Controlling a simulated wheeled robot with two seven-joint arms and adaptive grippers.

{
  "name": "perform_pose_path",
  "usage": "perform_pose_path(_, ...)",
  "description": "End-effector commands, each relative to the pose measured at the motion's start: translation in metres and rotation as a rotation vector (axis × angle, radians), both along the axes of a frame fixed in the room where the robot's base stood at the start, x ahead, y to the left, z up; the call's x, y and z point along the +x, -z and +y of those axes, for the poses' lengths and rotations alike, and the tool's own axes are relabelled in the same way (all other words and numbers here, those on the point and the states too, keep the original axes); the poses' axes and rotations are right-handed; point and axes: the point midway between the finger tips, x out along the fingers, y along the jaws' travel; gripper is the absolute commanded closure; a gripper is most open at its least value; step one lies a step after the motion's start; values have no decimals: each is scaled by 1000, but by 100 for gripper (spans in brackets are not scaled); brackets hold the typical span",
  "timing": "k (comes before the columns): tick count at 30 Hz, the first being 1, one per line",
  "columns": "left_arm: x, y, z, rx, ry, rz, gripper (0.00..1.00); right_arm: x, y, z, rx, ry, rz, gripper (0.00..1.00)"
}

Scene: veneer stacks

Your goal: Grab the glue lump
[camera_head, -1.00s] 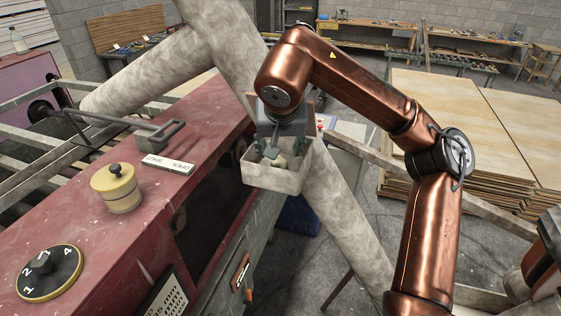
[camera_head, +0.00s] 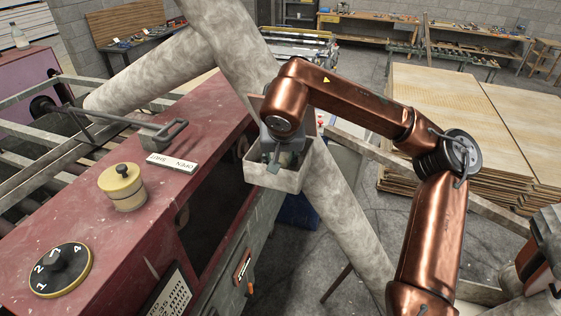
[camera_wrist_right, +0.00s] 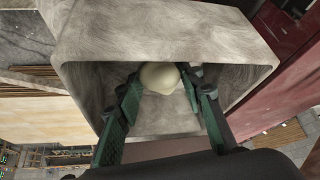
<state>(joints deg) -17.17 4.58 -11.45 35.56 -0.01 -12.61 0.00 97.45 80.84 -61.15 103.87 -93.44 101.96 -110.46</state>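The glue lump (camera_wrist_right: 160,77) is a small cream-coloured rounded lump inside a grey open-topped box (camera_wrist_right: 228,40). In the head view the box (camera_head: 272,178) is fixed at the edge of the red machine, and my gripper hides the lump there. My right gripper (camera_wrist_right: 161,82) reaches down into the box. Its two green fingers stand on either side of the lump, apart at the tips and close to its sides; firm contact does not show. In the head view my right gripper (camera_head: 274,160) is partly hidden by the box's front wall. My left gripper is in neither view.
A red machine (camera_head: 150,235) with a cream knob (camera_head: 122,187) and a numbered black dial (camera_head: 60,268) lies left of the box. A thick pale pipe (camera_head: 345,205) runs beside the box. Veneer stacks (camera_head: 450,115) stand at the right on the floor.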

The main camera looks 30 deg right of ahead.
Motion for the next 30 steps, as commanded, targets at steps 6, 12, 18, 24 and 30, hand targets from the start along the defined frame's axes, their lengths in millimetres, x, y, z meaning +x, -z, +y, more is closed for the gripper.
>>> perform_pose_path(6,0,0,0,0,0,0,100,0,0,0,0,0,0,81)
perform_pose_path(12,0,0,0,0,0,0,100,0,0,0,0,0,0,95)
perform_pose_path(18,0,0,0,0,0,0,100,0,0,0,0,0,0,95)
perform_pose_path(24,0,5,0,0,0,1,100,1,-6,0,1,1,-2,96)
perform_pose_path(30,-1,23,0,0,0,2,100,0,-31,2,3,-2,-4,96)
